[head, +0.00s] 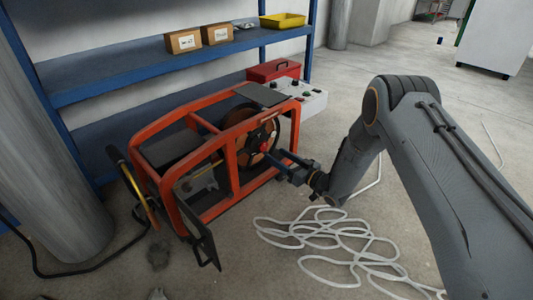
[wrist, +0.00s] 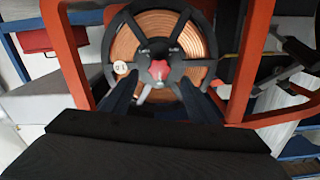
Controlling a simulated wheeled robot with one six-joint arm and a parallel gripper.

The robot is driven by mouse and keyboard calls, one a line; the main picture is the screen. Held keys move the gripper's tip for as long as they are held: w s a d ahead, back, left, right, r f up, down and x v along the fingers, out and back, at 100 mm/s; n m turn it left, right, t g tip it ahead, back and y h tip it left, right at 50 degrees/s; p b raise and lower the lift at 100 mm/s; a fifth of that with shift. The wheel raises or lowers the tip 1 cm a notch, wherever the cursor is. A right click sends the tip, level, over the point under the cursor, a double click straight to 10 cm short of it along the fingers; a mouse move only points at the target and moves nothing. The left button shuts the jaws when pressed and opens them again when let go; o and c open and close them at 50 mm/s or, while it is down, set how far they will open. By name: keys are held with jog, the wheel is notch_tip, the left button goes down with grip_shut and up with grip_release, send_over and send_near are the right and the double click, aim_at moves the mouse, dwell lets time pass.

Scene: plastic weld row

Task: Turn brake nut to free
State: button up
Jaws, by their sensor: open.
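The brake nut (wrist: 158,70) is a red knob at the hub of a black-spoked reel (wrist: 190,42) wound with copper-coloured wire. In the head view the red nut (head: 264,148) shows on the face of the reel (head: 250,138), inside an orange-red frame (head: 232,165). My gripper (wrist: 160,95) is open, with one dark finger on each side below the nut in the wrist view. In the head view my gripper (head: 277,160) reaches in from the right, close to the nut. I cannot tell whether a finger touches it.
White cable (head: 330,240) lies in loops on the floor below my arm. A blue shelf (head: 150,75) with two cardboard boxes and a yellow tray (head: 283,20) stands behind. A grey control box (head: 312,101) and red toolbox (head: 273,70) sit behind the frame. Floor to the right is mostly clear.

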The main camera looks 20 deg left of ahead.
aim_at(265, 147)
jog(key=b+x, duration=0.2)
jog(key=x, duration=0.4)
jog(key=shift+b, duration=0.4)
jog(key=shift+w+a, duration=0.25)
jog(key=shift+a, duration=0.25)
jog(key=c, duration=1)
